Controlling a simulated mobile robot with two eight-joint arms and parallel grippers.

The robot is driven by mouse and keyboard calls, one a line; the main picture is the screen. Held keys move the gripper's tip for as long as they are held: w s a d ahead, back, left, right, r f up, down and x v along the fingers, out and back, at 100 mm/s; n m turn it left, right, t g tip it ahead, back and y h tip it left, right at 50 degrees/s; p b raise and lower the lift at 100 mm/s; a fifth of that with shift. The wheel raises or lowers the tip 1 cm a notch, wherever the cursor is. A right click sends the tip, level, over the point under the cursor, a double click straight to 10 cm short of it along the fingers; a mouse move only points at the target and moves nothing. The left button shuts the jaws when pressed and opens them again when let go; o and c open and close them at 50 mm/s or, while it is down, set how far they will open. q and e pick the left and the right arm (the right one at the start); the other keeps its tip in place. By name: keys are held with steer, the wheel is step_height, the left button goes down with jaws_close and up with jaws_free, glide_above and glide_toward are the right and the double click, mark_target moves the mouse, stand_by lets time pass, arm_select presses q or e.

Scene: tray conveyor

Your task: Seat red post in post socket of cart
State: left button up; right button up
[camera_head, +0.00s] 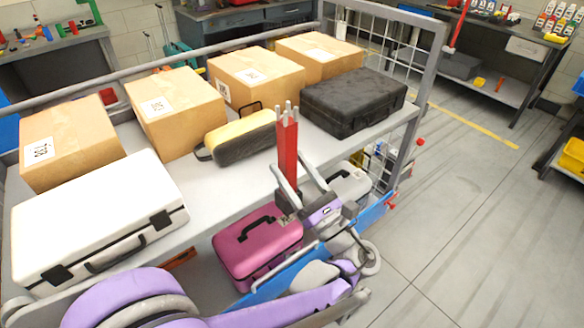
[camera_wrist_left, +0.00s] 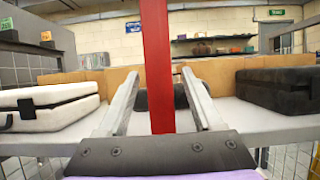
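The red post (camera_head: 288,155) stands roughly upright in my left gripper (camera_head: 299,199), with several grey prongs at its top end. I cannot make out the post socket. My right gripper is not in view.
On the platform are several cardboard boxes (camera_head: 175,110), a white case (camera_head: 95,215), a yellow-black bag (camera_head: 240,140) and a black case (camera_head: 352,100). A magenta case (camera_head: 257,245) sits below, close to my left gripper. Open floor (camera_head: 470,220) lies to the right.

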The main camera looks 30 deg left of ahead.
arm_select(q)
steer(key=shift+r, duration=0.15)
steer(key=v, duration=1.2)
steer(key=shift+b, duration=0.3)
